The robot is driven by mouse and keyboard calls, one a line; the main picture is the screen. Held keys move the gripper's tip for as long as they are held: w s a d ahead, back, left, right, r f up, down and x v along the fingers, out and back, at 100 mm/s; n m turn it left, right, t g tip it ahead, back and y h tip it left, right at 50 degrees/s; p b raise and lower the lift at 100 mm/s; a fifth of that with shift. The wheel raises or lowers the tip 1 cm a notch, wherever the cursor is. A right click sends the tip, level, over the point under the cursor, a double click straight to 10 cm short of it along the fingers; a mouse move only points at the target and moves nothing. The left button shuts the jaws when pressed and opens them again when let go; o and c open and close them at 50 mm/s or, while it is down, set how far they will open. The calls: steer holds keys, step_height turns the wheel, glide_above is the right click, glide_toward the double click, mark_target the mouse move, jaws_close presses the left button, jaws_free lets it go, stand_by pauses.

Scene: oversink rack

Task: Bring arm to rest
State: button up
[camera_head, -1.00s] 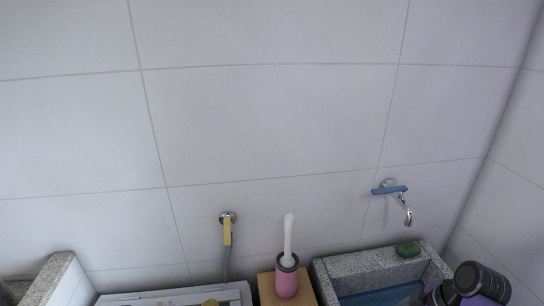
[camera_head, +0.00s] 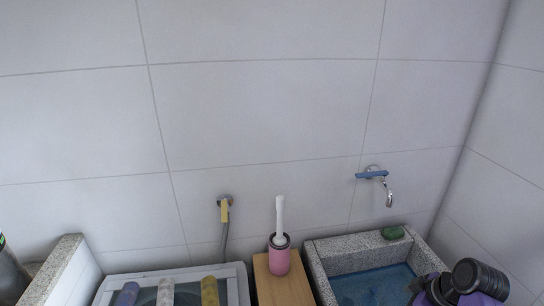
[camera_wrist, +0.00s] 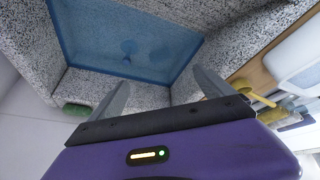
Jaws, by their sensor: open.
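My gripper (camera_wrist: 153,98) shows in the wrist view with its two grey fingers spread apart and nothing between them. It is above the granite sink (camera_wrist: 225,45), whose blue basin (camera_wrist: 125,40) lies beyond the fingers. In the head view my dark and purple arm is at the lower right, over the right part of the sink (camera_head: 340,245); the fingers are hidden there.
A green object (camera_head: 393,232) sits on the sink's back rim, below a wall tap (camera_head: 375,174). A pink brush holder (camera_head: 279,258) stands on a wooden stand (camera_head: 262,275) left of the sink. Further left is a white unit (camera_head: 240,280) with several rolled items.

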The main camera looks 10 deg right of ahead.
steer(key=w+d+r+m+t+h, duration=0.3)
steer(key=m+t+h, duration=0.1)
steer(key=s+a+r+m+t+b, duration=0.2)
steer(key=s+a+r+t+b, duration=0.15)
steer(key=s+a, duration=0.85)
steer(key=s+a+r+m+t+b, duration=0.2)
steer(key=s+a+t+b, duration=0.25)
steer(key=s+a, duration=0.75)
steer(key=s+f+g+y+b, duration=0.1)
steer(key=s, duration=0.6)
steer(key=s+a+f+n+g+y+b, duration=0.1)
steer(key=s+f, duration=0.1)
steer(key=s, duration=0.4)
steer(key=shift+s+a+f, duration=0.2)
steer(key=shift+s+f, duration=0.1)
steer(key=shift+s, duration=0.1)
